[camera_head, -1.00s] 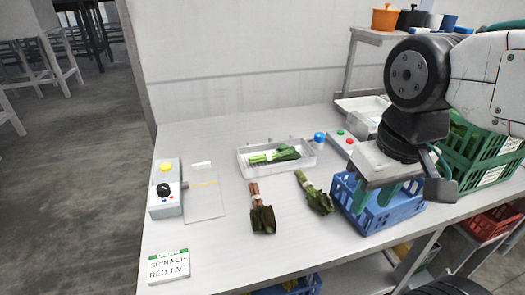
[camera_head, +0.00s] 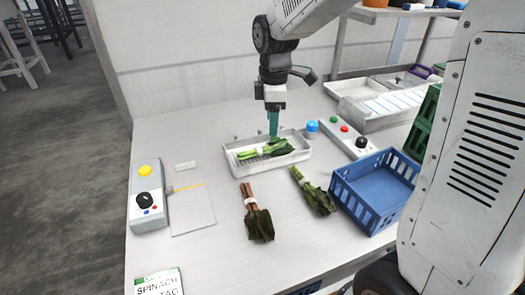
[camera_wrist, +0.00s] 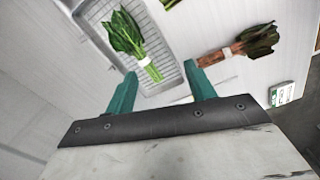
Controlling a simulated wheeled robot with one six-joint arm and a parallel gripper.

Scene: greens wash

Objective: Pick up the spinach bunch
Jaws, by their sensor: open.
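A leafy green bunch with pale green stems (camera_head: 265,149) lies in the shallow white tray (camera_head: 236,170). It also shows in the wrist view (camera_wrist: 124,33), with a white band round its stems. A bunch with reddish-brown stems (camera_head: 257,217) and a green-stemmed bunch (camera_head: 316,194) lie on the table in front of the tray. No label on a bunch is readable, so I cannot tell for certain which is spinach. My gripper (camera_head: 273,130) is over the tray, fingers down. In the wrist view its teal fingers (camera_wrist: 160,76) are apart and empty, with the tray's bunch just beyond them.
A blue crate (camera_head: 372,193) stands right of the bunches. A control box (camera_head: 147,196) and a flat plate (camera_head: 192,208) are at left. A card (camera_head: 158,283) reading "SPINACH" and "TAG" lies at the front. A blue knob (camera_head: 312,127) and button box (camera_head: 347,137) stand right of the tray.

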